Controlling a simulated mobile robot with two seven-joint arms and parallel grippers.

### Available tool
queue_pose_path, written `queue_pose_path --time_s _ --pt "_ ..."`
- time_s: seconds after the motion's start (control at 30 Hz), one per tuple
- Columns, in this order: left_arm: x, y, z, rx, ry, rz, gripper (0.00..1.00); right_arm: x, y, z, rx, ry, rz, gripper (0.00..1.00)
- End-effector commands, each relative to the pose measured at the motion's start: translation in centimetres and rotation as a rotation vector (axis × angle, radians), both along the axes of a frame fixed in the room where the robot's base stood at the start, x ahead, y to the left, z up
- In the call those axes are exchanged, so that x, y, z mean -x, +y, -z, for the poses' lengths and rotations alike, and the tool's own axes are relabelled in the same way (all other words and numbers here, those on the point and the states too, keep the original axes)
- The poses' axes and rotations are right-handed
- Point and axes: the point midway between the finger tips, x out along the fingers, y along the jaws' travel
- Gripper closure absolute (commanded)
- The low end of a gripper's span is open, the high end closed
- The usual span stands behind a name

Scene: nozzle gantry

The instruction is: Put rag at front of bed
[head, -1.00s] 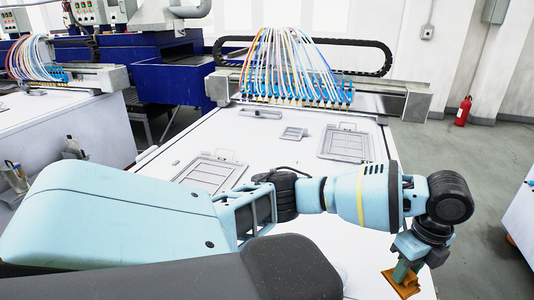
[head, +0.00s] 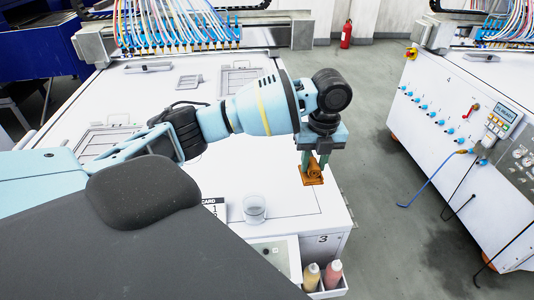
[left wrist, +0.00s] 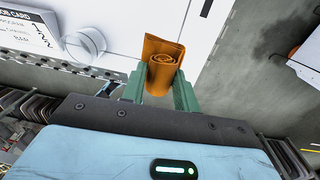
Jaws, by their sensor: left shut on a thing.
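The rag (head: 312,177) is an orange-brown folded or rolled cloth. My left gripper (head: 314,162) is shut on it, with the green fingers on either side. The left wrist view also shows the rag (left wrist: 163,60) rolled up between the fingertips (left wrist: 160,88). The white bed (head: 235,178) of the gantry is marked 3 at its front. The rag shows over the bed's right edge near the front corner in the head view; I cannot tell its exact height. My right gripper is not in view.
A clear cup (head: 254,208) and a job card (head: 214,207) stand near the bed's front. Yellow (head: 311,277) and red (head: 334,273) bottles sit in a holder at the front. Framed trays lie farther back. Grey floor separates the bed from a control cabinet (head: 440,105) at right.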

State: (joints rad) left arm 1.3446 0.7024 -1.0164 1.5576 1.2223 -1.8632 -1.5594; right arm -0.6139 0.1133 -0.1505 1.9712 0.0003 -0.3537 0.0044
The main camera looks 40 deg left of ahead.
Motion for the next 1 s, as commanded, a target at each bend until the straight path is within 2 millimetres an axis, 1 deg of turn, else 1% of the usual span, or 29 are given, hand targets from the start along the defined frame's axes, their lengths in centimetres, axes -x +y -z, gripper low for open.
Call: queue_pose_path --time_s 0.3,0.4,0.57,0.67,0.83,0.9,1.0 --pt "0.1 0.0 4.3 -0.001 0.003 -0.001 1.00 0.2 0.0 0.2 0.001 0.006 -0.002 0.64" --pt "0.0 0.0 4.9 -0.001 0.001 0.000 1.00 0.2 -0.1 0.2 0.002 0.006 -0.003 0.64" --pt "0.1 0.0 5.1 -0.001 0.001 0.000 1.00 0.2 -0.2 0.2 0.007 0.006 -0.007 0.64" --pt "0.1 0.0 6.3 -0.001 0.003 -0.001 1.00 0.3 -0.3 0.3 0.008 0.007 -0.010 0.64" --pt "0.1 0.0 8.9 -0.001 0.003 -0.002 1.00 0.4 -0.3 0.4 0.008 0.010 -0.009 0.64" --pt "0.1 0.0 9.6 -0.001 0.003 -0.002 1.00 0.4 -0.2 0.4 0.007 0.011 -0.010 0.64" --pt "0.1 0.0 10.0 -0.001 0.001 -0.002 1.00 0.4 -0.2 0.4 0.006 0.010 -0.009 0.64"
